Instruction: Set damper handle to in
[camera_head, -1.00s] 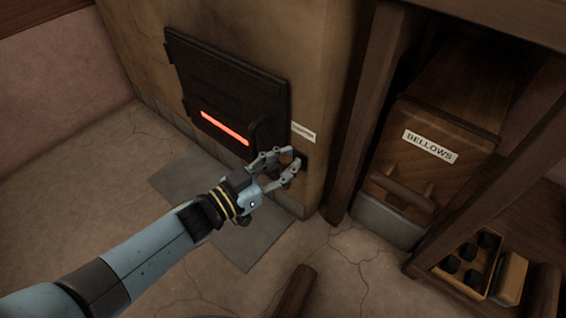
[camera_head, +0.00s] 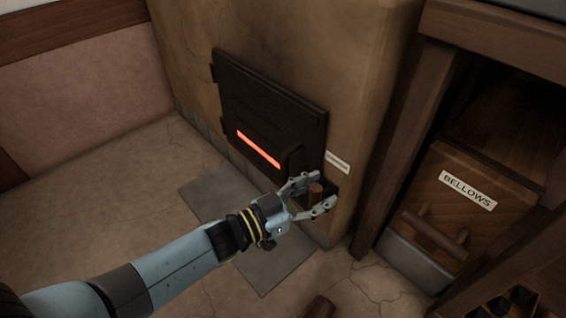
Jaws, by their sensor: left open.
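The damper handle (camera_head: 316,189) is a short brown wooden knob low on the furnace's front, right of the black door and below a small white label (camera_head: 337,162) too small to read. My left gripper (camera_head: 322,193) is open, with one finger above the handle and one below it. I cannot tell whether the fingers touch it. The handle's shaft and the slot behind it are mostly hidden. My right gripper is not in view.
The black furnace door (camera_head: 265,105) has a glowing red slot. A wooden bellows box (camera_head: 453,215) labelled BELLOWS stands at right behind a wooden post (camera_head: 408,135). A grey floor slab (camera_head: 222,197) lies before the furnace. Open floor is at left.

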